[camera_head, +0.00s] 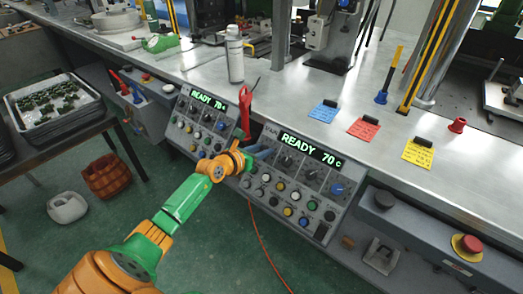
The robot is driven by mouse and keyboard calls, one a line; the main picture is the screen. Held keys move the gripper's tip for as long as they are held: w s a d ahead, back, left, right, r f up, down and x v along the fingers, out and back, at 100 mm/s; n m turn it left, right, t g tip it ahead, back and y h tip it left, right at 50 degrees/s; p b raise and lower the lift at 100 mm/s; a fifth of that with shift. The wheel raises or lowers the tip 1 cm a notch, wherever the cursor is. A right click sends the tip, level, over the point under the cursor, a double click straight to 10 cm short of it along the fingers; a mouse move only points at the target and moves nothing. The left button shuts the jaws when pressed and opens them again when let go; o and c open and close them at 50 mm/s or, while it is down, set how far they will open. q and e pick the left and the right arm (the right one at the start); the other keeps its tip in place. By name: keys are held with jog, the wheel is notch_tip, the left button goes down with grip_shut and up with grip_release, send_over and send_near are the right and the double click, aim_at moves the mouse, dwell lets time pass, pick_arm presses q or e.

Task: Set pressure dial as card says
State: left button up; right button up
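The right control panel (305,195) has a green display (310,149) reading "READY 70 c". Below it is a row of black dials (287,162) and a blue knob (337,188). Which dial is for pressure is too small to read. Blue (323,113), red (364,130) and yellow (418,153) cards lie on the bench, their writing not legible. My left gripper (262,152) is at the upper left of this panel, near its dials. Its fingers are small and partly hidden by the wrist; I cannot tell whether they touch a dial. My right gripper is not in view.
A second panel (200,122) with its own "READY" display stands to the left. A red-handled tool (245,110) rises between the panels. A spray can (235,55) stands on the metal bench (285,85). A red emergency button (471,244) is at the lower right.

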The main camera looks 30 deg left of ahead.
pick_arm(q)
grip_shut()
jog(key=shift+r+p, duration=0.15)
jog(key=shift+p, duration=0.3)
jog(key=n+y+p, duration=0.1)
jog(key=n+p, duration=0.1)
jog(key=p, duration=0.1)
jog(key=n+p, duration=0.3)
jog(key=p, duration=0.1)
jog(key=n+g+y+p, duration=0.1)
jog(key=n+p, duration=0.2)
jog(key=p, duration=0.1)
jog(key=shift+r+y, duration=0.25)
jog(key=shift+y, duration=0.05)
jog(key=n+p, duration=0.2)
jog(key=n, duration=0.1)
jog(key=shift+w+d+f+g+y, duration=0.1)
jog(key=shift+g+y, duration=0.2)
jog(key=shift+y, duration=0.1)
jog(key=n+p, duration=0.1)
jog(key=n, duration=0.2)
jog(key=shift+f+g, duration=0.1)
jog(key=shift+g, duration=0.3)
jog(key=n, duration=0.2)
jog(key=shift+n+g+y+p, duration=0.3)
jog(key=shift+p, duration=0.1)
jog(key=shift+f+n+g, duration=0.1)
jog(key=shift+n+g, duration=0.3)
jog(key=shift+n, duration=0.9)
